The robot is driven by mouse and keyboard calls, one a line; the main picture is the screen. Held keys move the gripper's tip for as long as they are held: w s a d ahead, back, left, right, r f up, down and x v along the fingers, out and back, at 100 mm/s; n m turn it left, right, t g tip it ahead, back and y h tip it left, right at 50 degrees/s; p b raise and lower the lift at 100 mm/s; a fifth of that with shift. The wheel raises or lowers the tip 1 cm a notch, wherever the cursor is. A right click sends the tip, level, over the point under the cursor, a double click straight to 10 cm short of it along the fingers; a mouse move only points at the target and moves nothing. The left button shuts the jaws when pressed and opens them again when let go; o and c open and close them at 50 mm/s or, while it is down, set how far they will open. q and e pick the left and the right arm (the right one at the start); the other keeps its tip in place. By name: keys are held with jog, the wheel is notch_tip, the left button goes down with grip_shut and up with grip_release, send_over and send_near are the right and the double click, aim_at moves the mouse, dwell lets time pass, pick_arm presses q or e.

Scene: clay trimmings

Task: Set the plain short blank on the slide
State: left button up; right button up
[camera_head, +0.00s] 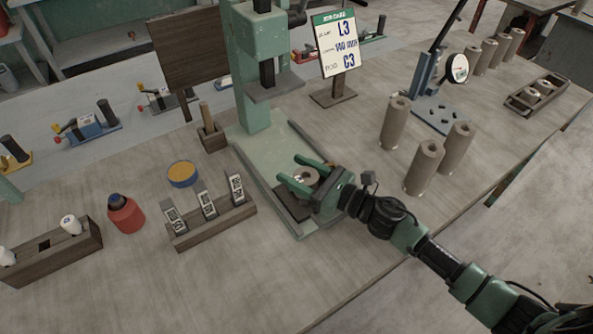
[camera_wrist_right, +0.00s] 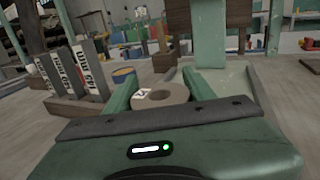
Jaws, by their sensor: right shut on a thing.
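My right gripper (camera_head: 299,173) is shut on a short round clay-coloured blank (camera_head: 306,176) over the base of the green press. In the right wrist view the blank (camera_wrist_right: 172,94) sits between the two green fingers (camera_wrist_right: 160,92), its centre hole facing up. A white patch with a dark mark shows at its left side. A dark plate (camera_head: 291,206), which looks like the slide, lies on the press base partly under the gripper. I cannot tell whether the blank touches it. My left gripper is not in view.
The green press column (camera_head: 250,105) stands behind the gripper. A wooden rack (camera_head: 214,228) with upright labelled pieces is at left, near a blue-and-yellow tin (camera_head: 182,174) and a red bottle (camera_head: 125,214). Tall blanks (camera_head: 425,168) stand at right. A sign (camera_head: 338,44) stands behind.

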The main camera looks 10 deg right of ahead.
aim_at(317, 182)
jog(key=shift+f, duration=0.1)
jog(key=o, duration=1.6)
jog(key=shift+r, duration=0.25)
jog(key=b+v, duration=0.3)
jog(key=v, duration=0.7)
jog(key=shift+s+d+f, duration=0.15)
jog(key=shift+s+d, duration=0.1)
jog(key=shift+s, duration=0.05)
jog(key=shift+s+d+b, duration=0.3)
jog(key=shift+s+d, duration=0.15)
jog(key=shift+r, duration=0.25)
